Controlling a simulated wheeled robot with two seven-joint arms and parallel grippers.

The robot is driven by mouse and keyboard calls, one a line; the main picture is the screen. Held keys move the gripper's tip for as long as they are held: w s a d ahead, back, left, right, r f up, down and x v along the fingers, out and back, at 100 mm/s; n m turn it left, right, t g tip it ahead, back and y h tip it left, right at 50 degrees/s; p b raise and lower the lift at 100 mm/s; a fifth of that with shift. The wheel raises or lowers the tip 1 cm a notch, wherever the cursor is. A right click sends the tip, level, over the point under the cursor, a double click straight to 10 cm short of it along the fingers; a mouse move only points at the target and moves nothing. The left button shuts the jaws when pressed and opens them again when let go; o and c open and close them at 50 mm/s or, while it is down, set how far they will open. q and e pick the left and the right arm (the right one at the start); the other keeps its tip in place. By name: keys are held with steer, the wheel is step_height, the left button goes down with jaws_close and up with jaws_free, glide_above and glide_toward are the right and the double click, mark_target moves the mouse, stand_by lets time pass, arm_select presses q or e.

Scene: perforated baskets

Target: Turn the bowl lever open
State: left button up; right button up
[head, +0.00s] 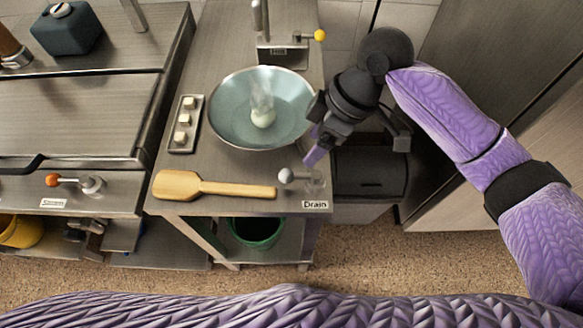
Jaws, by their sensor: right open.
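A round pale blue-green bowl (232,125) is set in the steel counter, with whitish water or steam over its middle. A short lever with a white ball knob (286,176) sits at the counter's front right corner, by a plate marked "Drain" (315,204). A second lever with a yellow ball knob (320,35) points right from the tap block behind the bowl; its small label is unreadable. My right gripper (317,142) is open, with a purple fingertip just above and right of the white knob, apparently not touching it. My left gripper is not in view.
A wooden paddle (215,187) lies along the counter's front edge. A tray of white blocks (185,124) stands left of the bowl. A dark bin (370,176) stands right of the counter, and a green bucket (257,233) below. A red-knobbed lever (53,180) is on the left unit.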

mark_target(291, 172)
steer(key=b+x, duration=0.3)
steer(key=x, duration=0.6)
steer(key=shift+a+f, duration=0.15)
steer(key=shift+f, duration=0.15)
jaws_close()
steer(key=shift+r, duration=0.1)
stand_by(0.7)
